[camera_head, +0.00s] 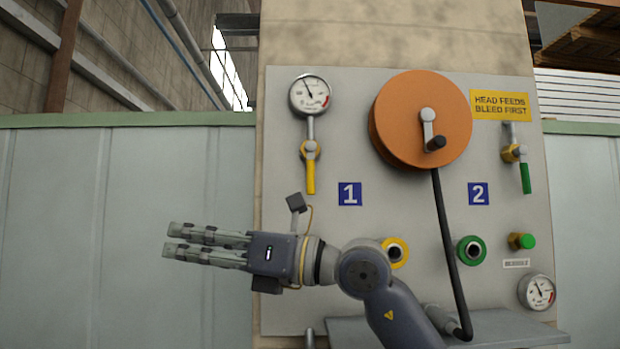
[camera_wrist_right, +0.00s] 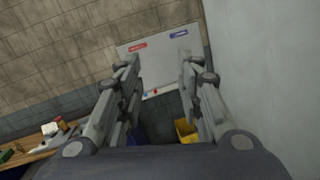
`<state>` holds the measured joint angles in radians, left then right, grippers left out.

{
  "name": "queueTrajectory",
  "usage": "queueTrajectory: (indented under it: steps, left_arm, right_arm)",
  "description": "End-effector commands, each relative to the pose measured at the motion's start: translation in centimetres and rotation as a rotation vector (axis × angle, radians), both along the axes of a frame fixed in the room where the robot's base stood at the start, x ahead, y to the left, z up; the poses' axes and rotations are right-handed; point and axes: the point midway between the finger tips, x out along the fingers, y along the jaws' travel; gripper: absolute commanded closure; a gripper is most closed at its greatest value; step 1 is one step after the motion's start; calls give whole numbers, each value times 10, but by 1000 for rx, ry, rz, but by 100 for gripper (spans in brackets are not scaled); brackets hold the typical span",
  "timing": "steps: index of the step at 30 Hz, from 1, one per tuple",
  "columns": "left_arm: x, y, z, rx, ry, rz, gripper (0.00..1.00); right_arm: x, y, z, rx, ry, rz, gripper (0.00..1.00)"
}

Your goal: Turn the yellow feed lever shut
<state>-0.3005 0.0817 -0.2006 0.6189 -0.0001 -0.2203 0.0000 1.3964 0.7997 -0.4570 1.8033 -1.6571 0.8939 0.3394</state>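The yellow feed lever (camera_head: 310,178) hangs straight down from its brass valve below the upper left gauge, in line with the short pipe above. My right gripper (camera_head: 172,240) is left of the panel and lower than the lever, its fingers pointing left, away from the panel. In the right wrist view my right gripper (camera_wrist_right: 158,70) has its fingers apart with nothing between them. It is not touching the lever. My left gripper is not in view.
The panel also carries a green lever (camera_head: 525,178), an orange hose reel (camera_head: 425,120) with a hanging black hose (camera_head: 445,230), a yellow-ringed port (camera_head: 397,252) behind my right arm, a green-ringed port (camera_head: 471,250) and gauges. A grey shelf (camera_head: 510,325) juts out below.

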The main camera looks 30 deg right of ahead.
Motion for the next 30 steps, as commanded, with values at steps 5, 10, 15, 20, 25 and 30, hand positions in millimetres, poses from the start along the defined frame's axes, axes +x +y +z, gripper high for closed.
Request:
queueTrajectory:
  steps: [5, 10, 15, 20, 25, 30]
  left_arm:
    - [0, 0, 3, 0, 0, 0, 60]
    - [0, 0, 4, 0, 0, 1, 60]
    - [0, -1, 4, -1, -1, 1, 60]
    - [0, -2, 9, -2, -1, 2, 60]
    - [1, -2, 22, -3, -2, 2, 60]
    - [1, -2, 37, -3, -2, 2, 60]
  right_arm:
    - [-9, -89, 57, -179, -36, -340, 66]
    - [-38, -174, 97, -226, -16, -627, 66]
    - [-61, -220, 114, -220, 9, -776, 66]
    - [-57, -228, 117, -218, 20, -804, 66]
    - [-29, -227, 118, -219, 21, -801, 66]
    - [4, -225, 119, -219, 21, -799, 66]
